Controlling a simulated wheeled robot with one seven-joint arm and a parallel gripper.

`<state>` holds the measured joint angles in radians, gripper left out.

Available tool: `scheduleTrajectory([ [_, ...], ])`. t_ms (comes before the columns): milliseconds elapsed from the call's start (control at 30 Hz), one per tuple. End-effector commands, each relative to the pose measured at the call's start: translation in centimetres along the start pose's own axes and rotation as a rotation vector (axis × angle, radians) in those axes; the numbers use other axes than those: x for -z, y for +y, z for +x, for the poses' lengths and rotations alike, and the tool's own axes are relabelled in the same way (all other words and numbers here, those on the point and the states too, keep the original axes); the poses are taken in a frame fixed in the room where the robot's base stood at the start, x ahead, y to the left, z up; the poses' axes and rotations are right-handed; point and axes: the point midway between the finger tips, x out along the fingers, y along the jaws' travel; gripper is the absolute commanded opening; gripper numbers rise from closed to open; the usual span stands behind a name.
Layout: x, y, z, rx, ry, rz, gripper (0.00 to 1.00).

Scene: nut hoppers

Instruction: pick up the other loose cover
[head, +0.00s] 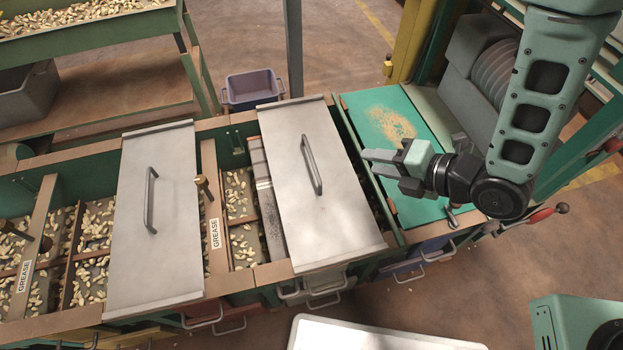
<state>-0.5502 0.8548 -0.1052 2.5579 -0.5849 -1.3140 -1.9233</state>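Two flat grey metal covers, each with a bar handle, lie across the green hopper trough in the head view. The left cover (175,245) has its handle (150,200) near its middle. The right cover (340,225) has its handle (311,165) near its middle and lies closer to my gripper. My gripper (367,161) is to the right of the right cover, above the green panel's edge. Its two fingers point left with a gap between them, and nothing shows in it. The frame does not show which cover is the other one.
Uncovered bays hold pale nuts (95,230), with dividers labelled GREASE (214,232). A green panel (425,205) with crumbs lies right of the right cover. A red-handled lever (540,214) stands at right. A white surface (380,335) is in front. A blue-grey bin (253,88) stands behind.

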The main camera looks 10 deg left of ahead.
Motion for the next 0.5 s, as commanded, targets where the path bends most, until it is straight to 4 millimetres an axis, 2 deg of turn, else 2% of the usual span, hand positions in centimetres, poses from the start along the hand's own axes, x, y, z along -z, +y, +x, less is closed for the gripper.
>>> scheduleTrajectory([
  [33, 0.8, -1.6, 0.7, -0.031, 0.007, -0.056, 0.34],
  [100, 1.2, -2.2, 0.9, -0.073, 0.009, -0.123, 0.34],
  [300, 1.6, -2.5, 1.4, -0.130, 0.006, -0.207, 0.34],
  [500, 1.7, -1.9, 4.8, -0.134, 0.006, -0.210, 0.34],
])
